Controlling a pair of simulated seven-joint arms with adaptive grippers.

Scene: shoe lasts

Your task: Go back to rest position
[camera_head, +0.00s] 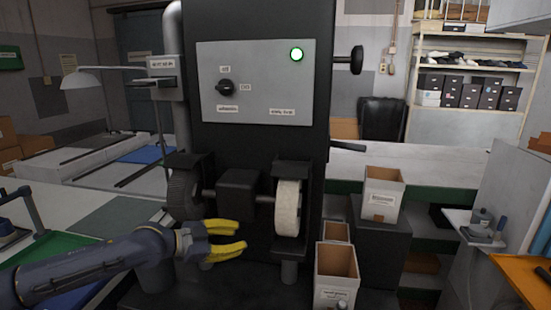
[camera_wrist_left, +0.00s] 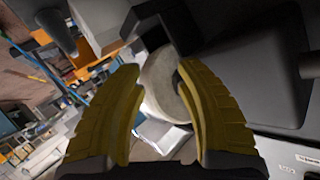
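My left gripper (camera_head: 240,239) has yellow fingers and reaches in from the left, in front of the dark grinding machine (camera_head: 262,150). Its fingers are apart with nothing between them; the left wrist view also shows the two fingers (camera_wrist_left: 162,72) spread and empty. The pale wheel (camera_head: 288,208) of the machine is just right of the fingertips in the head view, and it shows beyond the fingers in the left wrist view (camera_wrist_left: 160,85). I cannot tell the exact gap. My right gripper is not in view. No shoe last is seen in my left gripper.
A dark brush wheel (camera_head: 184,193) sits at the machine's left. Open boxes (camera_head: 382,195) (camera_head: 336,275) stand at its right. A green tray (camera_head: 45,250) lies at the left, and an orange surface (camera_head: 525,277) is at the right.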

